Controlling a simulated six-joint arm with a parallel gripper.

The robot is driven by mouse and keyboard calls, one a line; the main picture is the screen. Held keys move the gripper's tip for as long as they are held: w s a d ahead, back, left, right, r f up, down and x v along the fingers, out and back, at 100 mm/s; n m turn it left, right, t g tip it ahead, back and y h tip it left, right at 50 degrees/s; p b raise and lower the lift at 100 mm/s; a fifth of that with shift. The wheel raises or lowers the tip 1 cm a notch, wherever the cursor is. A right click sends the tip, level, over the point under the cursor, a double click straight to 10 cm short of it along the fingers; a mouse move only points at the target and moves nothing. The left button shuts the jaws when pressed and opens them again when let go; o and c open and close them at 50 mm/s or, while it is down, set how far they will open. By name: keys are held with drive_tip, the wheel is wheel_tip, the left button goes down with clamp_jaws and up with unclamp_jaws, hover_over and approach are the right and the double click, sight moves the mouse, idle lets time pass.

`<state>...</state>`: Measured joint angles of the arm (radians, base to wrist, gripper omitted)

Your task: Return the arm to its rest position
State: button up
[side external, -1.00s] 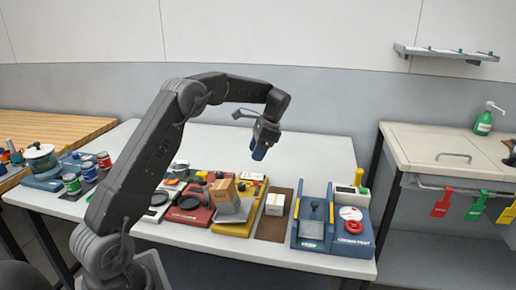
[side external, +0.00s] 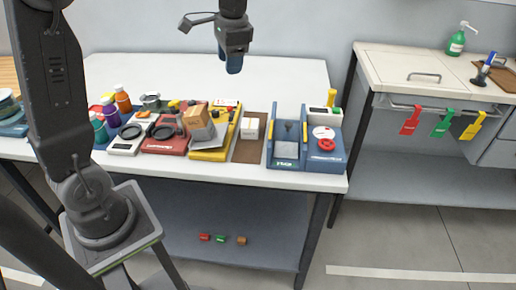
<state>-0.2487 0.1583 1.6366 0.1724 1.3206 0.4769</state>
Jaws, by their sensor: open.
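My gripper (side external: 234,68) hangs above the back part of the white table (side external: 290,80), pointing down. Its blue fingertips are apart from everything on the table, and nothing shows between them. The gap between the fingers is hard to see from this side. My upper arm rises at the left of the view, and the upper links run out of the top of the picture.
The table's back is clear. A cabinet (side external: 430,70) with coloured tags stands at right.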

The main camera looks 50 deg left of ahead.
drive_tip(key=s+d+f+n+t+h, duration=0.1)
drive_tip(key=s+d+t, duration=0.2)
drive_tip(key=s+d, duration=0.3)
drive_tip(key=s+d+n+t+h, duration=0.1)
drive_tip(key=s+d+n+t, duration=0.1)
drive_tip(key=s+d, duration=0.5)
drive_tip(key=s, duration=0.6)
drive_tip(key=shift+f+t, duration=0.4)
